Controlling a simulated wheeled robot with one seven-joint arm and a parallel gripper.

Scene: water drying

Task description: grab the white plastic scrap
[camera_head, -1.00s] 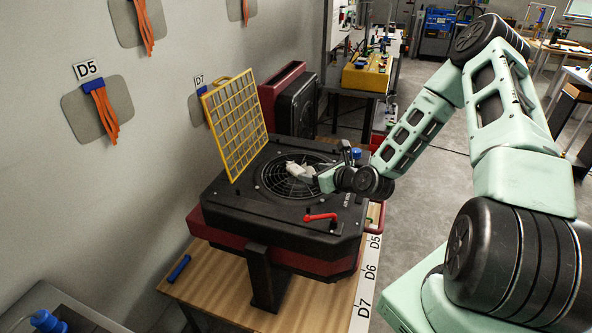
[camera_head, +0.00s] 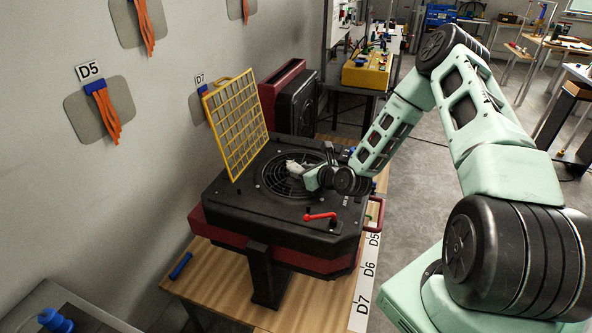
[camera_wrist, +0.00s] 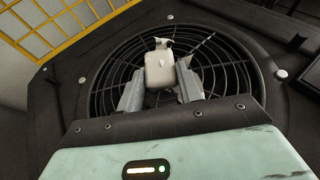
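The white plastic scrap (camera_wrist: 159,68) lies over the round black fan grille (camera_wrist: 101,88) in the wrist view. It is a pale, rounded block with a smaller piece at its far end. My gripper (camera_wrist: 160,72) is open, with one grey finger on each side of the scrap's near part. The gaps at its sides are very small, and I cannot tell whether the fingers touch it. In the head view my gripper (camera_head: 303,174) is low over the grille, and the scrap (camera_head: 293,167) shows only in part at its tips.
The grille is set in a black fan housing (camera_head: 235,205) on a wooden table (camera_head: 215,284). A yellow grid frame (camera_head: 235,128) stands upright at its left. A second fan unit (camera_head: 297,105) stands behind.

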